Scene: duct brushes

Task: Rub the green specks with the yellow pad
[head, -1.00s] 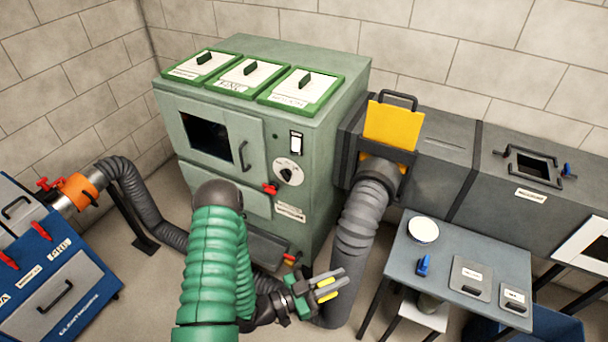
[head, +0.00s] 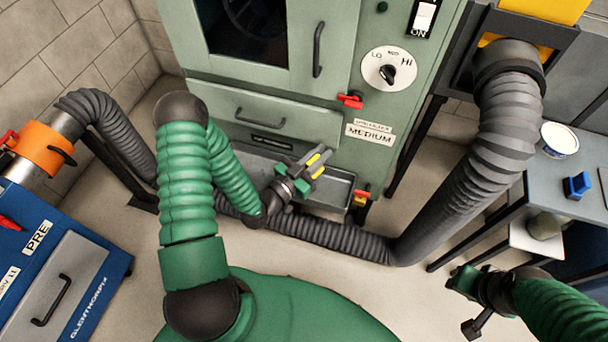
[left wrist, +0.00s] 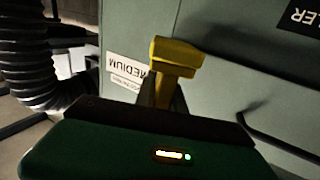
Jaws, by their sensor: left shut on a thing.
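The yellow pad (left wrist: 176,54) is in my left gripper; in the left wrist view it is a T-shaped yellow block standing up beyond the dark gripper body. In the head view my left gripper (head: 316,162) is shut on it, with yellow showing along the fingers. It is in front of the green cabinet (head: 290,90), over or near the grey tray (head: 338,188) at its foot; contact cannot be told. I cannot make out green specks in either view. My right gripper (head: 464,280) is at the lower right, away from the cabinet; its jaws are unclear.
A thick grey hose (head: 500,140) bends down and runs along the floor before the cabinet. A table (head: 540,175) with a white tub (head: 559,139) and a blue item (head: 577,185) stands right. A blue unit (head: 60,275) stands left. Some floor between is clear.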

